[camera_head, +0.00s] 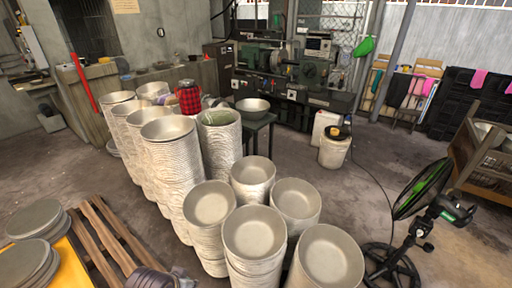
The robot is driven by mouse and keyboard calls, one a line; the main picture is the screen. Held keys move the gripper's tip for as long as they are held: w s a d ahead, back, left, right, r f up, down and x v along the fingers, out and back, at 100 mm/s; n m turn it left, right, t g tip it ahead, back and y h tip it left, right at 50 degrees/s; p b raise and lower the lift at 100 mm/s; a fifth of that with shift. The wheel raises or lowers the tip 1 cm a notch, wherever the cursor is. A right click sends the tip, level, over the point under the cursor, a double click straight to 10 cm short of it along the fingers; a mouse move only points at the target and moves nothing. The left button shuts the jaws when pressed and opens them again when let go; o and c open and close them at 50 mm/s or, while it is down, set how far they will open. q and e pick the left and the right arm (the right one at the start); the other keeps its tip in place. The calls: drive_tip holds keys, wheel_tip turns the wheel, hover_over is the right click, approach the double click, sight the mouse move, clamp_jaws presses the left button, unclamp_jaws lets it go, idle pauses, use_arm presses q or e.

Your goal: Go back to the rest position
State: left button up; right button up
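Neither of my grippers can be made out in the head view. Tall stacks of grey metal bowls stand on the floor in the middle, with a front stack (254,233), a right front stack (330,258) and a rear stack (170,130) among them. A single bowl (252,105) sits on a small dark table (258,130) behind the stacks. Stacks of flat metal discs (34,218) lie at the lower left, some on a yellow surface (68,262). A dark ribbed object (150,278) at the bottom edge is cut off, and I cannot tell what it is.
A black and green fan (424,190) stands at the right on a round base. A white bucket (334,152) stands behind the stacks, with a cable running to the fan. A wooden pallet (105,240) lies lower left. A lathe (290,70) stands at the back. Floor right of the bucket is clear.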

use_arm(q)
drive_tip(key=s+a+f+g, duration=0.1)
drive_tip(key=s+a+f, duration=0.15)
drive_tip(key=f, duration=1.45)
drive_tip(key=s+a+f+g, duration=0.1)
drive_tip(key=s+f, duration=0.2)
drive_tip(key=f, duration=1.4)
drive_tip(key=s+a+f, duration=0.3)
drive_tip(key=s+f, duration=0.6)
drive_tip(key=s, duration=0.1)
drive_tip(key=s+a+f+g+y, duration=0.1)
drive_tip(key=s+a+f, duration=0.2)
drive_tip(key=s+f, duration=0.7)
drive_tip(key=shift+s+f, duration=0.15)
drive_tip(key=shift+s, duration=0.25)
use_arm(e)
drive_tip(key=shift+a, duration=0.6)
